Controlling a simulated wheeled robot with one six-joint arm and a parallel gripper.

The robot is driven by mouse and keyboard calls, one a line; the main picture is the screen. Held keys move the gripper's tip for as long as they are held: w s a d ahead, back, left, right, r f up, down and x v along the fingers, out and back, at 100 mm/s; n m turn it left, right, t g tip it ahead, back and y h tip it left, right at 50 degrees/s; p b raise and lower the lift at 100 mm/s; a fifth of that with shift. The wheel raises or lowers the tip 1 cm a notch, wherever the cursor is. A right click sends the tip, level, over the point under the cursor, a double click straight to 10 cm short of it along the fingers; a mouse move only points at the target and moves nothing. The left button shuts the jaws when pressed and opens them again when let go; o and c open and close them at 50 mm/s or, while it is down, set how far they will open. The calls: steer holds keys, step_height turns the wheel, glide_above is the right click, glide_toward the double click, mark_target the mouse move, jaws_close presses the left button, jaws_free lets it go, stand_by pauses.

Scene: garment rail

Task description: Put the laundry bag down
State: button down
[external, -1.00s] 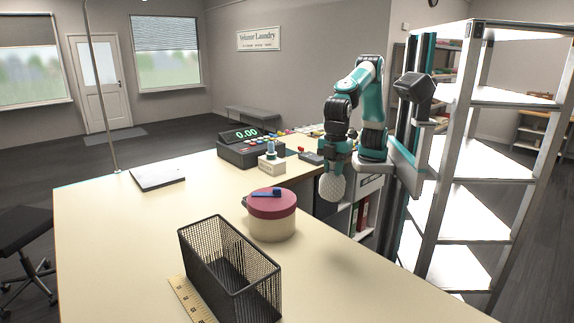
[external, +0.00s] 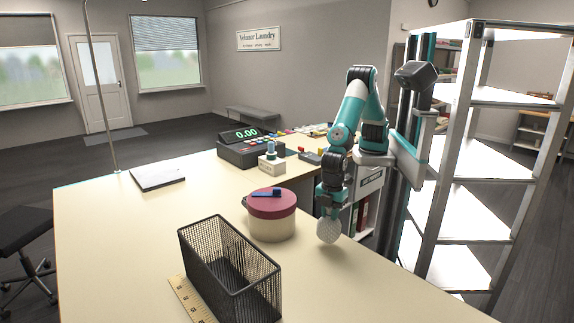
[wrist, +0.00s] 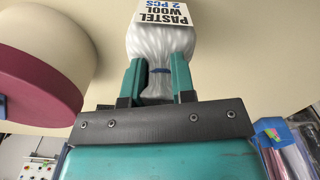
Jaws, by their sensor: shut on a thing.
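The laundry bag (external: 328,231) is a small white, ribbed, rounded bundle hanging below my gripper (external: 329,212). In the wrist view the bag (wrist: 163,45) has a blue tie at its neck and a tag (wrist: 168,10) reading "PASTEL WOOL 2 PCS". My gripper (wrist: 155,80) is shut on the bag's neck, one teal finger on each side. The bag is low over the cream counter (external: 310,275), to the right of the round tin. I cannot tell if its bottom touches the counter.
A round cream tin with a dark red lid (external: 272,205) and a blue brush (external: 266,193) on it stands close to the left. A black mesh basket (external: 230,270) and a ruler (external: 190,300) lie nearer. A cash register (external: 248,150) is behind. Counter in front of the bag is clear.

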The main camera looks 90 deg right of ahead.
mark_target(331, 224)
step_height(331, 224, down, 3)
steer(key=shift+f+p, duration=0.1)
steer(key=shift+p, duration=0.55)
steer(key=shift+f, duration=0.1)
steer(key=shift+f+b, duration=0.3)
steer(key=c, duration=1)
jaws_free()
steer(key=shift+r, duration=0.1)
steer(key=shift+o, duration=0.2)
